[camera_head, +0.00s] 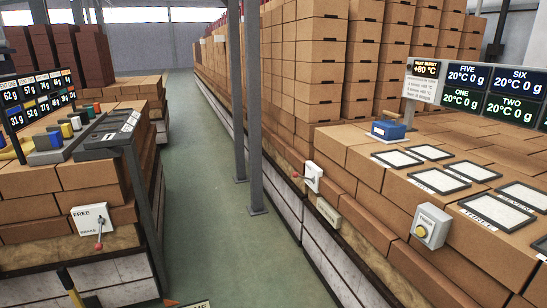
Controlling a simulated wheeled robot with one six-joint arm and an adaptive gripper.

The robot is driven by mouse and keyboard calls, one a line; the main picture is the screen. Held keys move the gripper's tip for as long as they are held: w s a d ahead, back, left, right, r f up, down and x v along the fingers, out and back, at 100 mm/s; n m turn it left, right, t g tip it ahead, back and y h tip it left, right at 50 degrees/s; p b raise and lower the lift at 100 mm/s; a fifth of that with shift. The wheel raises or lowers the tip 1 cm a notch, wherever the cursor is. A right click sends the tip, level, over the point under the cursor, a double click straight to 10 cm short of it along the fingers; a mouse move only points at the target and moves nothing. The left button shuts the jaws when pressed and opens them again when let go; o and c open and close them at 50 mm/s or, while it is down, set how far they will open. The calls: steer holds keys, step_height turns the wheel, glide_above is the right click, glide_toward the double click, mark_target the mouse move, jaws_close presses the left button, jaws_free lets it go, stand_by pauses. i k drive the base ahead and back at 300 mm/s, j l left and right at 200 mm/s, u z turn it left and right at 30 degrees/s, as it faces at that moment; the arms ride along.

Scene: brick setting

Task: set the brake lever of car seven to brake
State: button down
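A white lever plate (90,222) is on the end of the left brick-loaded car (75,264). It reads FREE at the top and BRAKE below. Its lever, with a red knob (98,246), hangs down by the word BRAKE. A second white lever box (313,177) is on the aisle side of the right-hand brick car (345,262). Its red-knobbed lever (297,174) points left, and its words are too small to read. I cannot tell which car is number seven.
A green-grey floor aisle (205,190) runs between the cars, with grey posts (253,110) at its right side. A white box with a yellow knob (432,227) is on the right car.

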mark_target(295, 174)
steer(key=i, duration=2.7)
